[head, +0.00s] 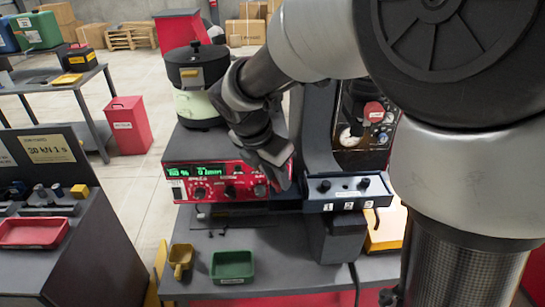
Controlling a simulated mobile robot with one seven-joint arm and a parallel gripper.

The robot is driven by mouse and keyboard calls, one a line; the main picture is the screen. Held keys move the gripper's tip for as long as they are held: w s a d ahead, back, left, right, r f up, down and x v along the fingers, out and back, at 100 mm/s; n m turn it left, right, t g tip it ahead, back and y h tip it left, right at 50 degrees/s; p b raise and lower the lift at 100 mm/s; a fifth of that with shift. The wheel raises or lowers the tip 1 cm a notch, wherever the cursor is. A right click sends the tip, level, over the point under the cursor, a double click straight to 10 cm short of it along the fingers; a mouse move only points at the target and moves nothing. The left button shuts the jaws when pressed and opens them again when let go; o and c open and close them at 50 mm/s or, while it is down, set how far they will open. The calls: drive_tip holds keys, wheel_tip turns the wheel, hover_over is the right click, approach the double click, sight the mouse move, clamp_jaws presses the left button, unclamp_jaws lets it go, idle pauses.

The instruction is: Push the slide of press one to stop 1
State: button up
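A dark blue-grey press (318,130) stands on the bench right of centre, partly behind my arm. A box on its front (345,191) has two dark knobs and the labels 1, 2 and 3 along its lower edge. I cannot make out for sure which part is the slide, nor at which stop it stands. My gripper (281,178) points down in front of the right end of the red control unit, just left of the numbered box. Its fingers are dark and small here, so their opening cannot be told. I cannot tell whether it touches anything.
The red control unit (215,184) has a lit green display; a round bowl feeder (198,85) stands behind it. A green tray (232,266) and a yellow scoop (181,258) lie at the bench front. A sign (47,149) reads "30 kN 1 s" at left.

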sight(302, 185)
clamp_jaws()
drive_tip(key=d+p, duration=0.1)
drive_tip(key=d, duration=0.4)
drive_tip(key=shift+d, duration=0.15)
drive_tip(key=o, duration=0.7)
unclamp_jaws()
drive_tip(key=shift+o, duration=0.2)
drive_tip(key=p+v, duration=0.1)
drive_tip(key=v, duration=1.6)
drive_tip(key=shift+r, duration=0.2)
